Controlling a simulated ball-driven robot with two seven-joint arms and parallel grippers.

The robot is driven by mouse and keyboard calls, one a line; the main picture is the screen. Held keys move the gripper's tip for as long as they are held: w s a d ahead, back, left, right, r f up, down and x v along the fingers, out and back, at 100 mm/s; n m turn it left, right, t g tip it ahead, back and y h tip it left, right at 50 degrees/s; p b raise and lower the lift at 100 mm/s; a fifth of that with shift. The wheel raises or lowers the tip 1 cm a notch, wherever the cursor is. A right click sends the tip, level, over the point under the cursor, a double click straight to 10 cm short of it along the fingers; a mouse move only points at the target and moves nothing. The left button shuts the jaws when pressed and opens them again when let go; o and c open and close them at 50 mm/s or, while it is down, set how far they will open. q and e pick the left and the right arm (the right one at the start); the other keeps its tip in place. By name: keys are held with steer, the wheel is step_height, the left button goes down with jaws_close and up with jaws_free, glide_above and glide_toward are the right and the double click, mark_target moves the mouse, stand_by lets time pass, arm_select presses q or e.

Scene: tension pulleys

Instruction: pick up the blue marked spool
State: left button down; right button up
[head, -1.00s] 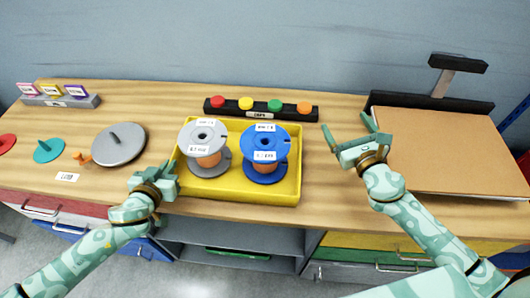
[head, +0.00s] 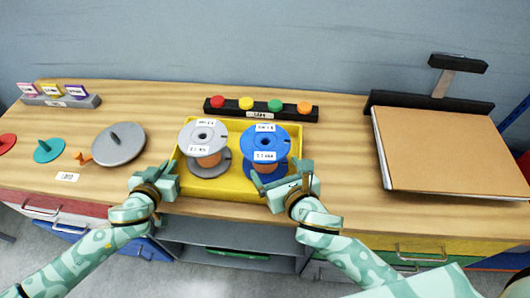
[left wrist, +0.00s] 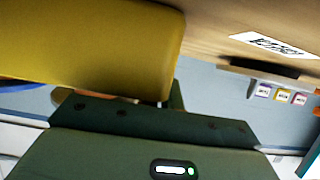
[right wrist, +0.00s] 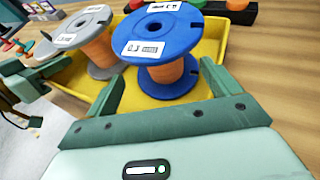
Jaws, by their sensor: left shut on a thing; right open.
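The blue marked spool (head: 266,138) stands upright in the yellow tray (head: 297,185), with copper-coloured winding and white labels. It also shows in the right wrist view (right wrist: 160,45). My right gripper (head: 280,172) is open and empty at the spool's near side. In the right wrist view its fingers (right wrist: 163,85) point at the spool, one on each side of its near lower part. My left gripper (head: 168,177) is shut on the yellow tray at its left edge; the tray fills the upper left of the left wrist view (left wrist: 90,50). The exact grip is partly hidden.
A grey spool (head: 203,134) stands in the tray, left of the blue one. A black bar with coloured buttons (head: 261,110) lies behind the tray. A grey disc (head: 118,145) lies to the left, and a brown board (head: 455,150) to the right.

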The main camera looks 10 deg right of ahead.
mark_target(268, 154)
steer(key=x, duration=0.7)
steer(key=shift+w+d+r, duration=0.1)
steer(key=shift+d+r, duration=0.05)
steer(key=shift+r, duration=0.1)
steer(key=c, duration=1.5)
steer(key=shift+r, duration=0.1)
steer(key=shift+c, duration=0.2)
steer(key=shift+r, duration=0.1)
step_height(268, 154, up, 10)
steer(key=shift+f, duration=0.1)
arm_select(q)
steer(key=c, duration=1.5)
jaws_free()
